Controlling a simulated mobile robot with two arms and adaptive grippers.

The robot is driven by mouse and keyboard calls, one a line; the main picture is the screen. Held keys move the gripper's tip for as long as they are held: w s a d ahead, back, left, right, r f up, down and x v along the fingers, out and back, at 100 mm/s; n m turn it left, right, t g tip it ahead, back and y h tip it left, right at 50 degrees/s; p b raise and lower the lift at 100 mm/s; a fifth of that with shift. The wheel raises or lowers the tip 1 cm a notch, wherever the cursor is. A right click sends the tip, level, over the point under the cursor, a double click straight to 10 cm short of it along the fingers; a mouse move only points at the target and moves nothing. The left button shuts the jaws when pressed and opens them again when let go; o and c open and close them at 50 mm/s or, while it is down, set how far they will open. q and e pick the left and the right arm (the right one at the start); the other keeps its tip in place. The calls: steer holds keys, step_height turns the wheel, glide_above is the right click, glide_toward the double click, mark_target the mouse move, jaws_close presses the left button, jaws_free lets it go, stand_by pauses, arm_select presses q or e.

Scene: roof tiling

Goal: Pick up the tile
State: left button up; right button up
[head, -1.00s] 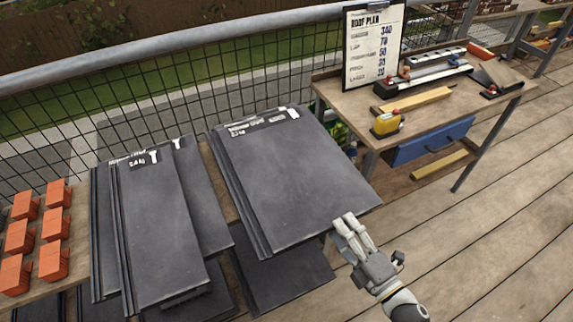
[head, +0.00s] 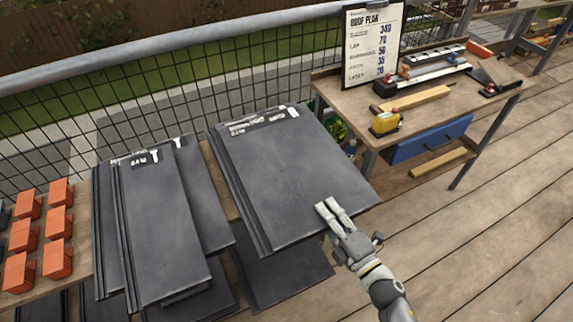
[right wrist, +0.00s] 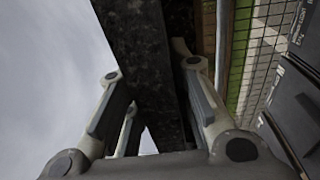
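Dark grey roof tiles lie in stacks on a wooden surface. The large right tile (head: 285,165) is on top of its stack, with white print at its far edge. My right gripper (head: 328,208) is at this tile's near right edge, with two fingers showing over its top face. In the right wrist view, the dark tile edge (right wrist: 150,60) runs between the spread fingers of my right gripper (right wrist: 155,95). The fingers look open around it; whether any touch it I cannot tell. My left gripper is not in view.
More tiles (head: 160,225) are stacked to the left, beside several orange blocks (head: 57,225). A workbench (head: 440,110) at the back right holds a roof plan board (head: 373,45), a yellow tool (head: 385,122) and a wooden strip. A mesh fence runs behind. The deck at right is clear.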

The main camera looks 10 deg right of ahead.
jaws_close()
steer(key=shift+r, duration=0.1)
steer(key=shift+r, duration=0.1)
